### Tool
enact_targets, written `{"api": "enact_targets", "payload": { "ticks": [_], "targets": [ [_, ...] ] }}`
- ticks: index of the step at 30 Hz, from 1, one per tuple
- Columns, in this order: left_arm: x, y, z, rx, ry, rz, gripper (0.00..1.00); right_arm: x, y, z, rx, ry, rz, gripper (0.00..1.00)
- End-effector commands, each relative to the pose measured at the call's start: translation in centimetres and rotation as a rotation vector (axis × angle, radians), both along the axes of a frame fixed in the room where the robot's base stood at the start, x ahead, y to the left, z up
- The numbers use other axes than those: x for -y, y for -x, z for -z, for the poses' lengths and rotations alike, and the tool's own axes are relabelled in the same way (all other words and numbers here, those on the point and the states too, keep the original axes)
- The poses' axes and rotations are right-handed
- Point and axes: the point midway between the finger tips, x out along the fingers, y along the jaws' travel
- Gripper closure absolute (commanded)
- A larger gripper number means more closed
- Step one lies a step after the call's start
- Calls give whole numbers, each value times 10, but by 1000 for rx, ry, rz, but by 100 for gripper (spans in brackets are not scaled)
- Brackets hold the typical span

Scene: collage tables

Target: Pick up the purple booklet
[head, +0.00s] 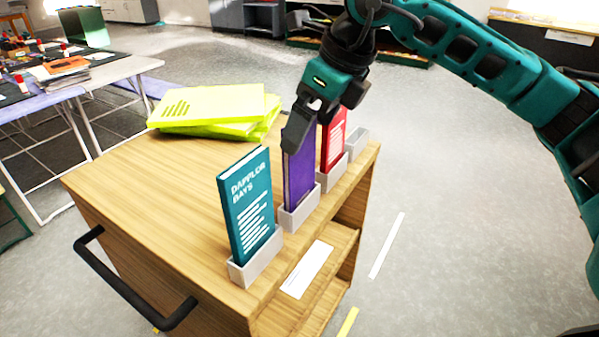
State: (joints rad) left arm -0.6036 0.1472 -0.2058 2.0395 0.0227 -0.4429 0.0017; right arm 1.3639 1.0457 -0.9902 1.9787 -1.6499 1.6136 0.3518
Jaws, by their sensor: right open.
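The purple booklet (300,178) stands upright in a light grey holder (299,214) on the wooden cart, between a teal booklet and a red booklet. My right gripper (298,138) comes down from above, with its fingers at the upper part of the purple booklet. The near finger covers the booklet's top left part. The gripper is open, and I cannot tell whether a finger touches the booklet. My left gripper is out of view.
The teal booklet (246,205) stands nearer in its own holder, and the red booklet (333,139) stands just behind. An empty-looking holder (357,141) is at the far end. Yellow-green booklets (210,104) lie stacked on the cart top (150,190). A black handle (135,290) sticks out at the left.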

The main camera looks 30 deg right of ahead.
Motion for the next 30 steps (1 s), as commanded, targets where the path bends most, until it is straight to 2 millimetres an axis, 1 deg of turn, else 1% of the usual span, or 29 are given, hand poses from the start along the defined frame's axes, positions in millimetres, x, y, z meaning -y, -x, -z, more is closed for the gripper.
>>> {"api": "enact_targets", "payload": {
  "ticks": [5,9,12,16,22,30],
  "targets": [
    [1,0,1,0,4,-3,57,-3,-4,13,0,-1,0,0],
    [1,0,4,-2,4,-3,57,-7,-11,34,-2,0,-2,0],
    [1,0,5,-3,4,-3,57,-10,-16,45,-2,-1,-2,0],
    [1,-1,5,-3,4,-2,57,-11,-18,51,0,-2,-2,0],
    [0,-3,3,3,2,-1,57,-11,-18,51,1,-1,-1,0],
    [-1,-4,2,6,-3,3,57,-11,-18,51,1,-1,-1,26]
  ]
}}
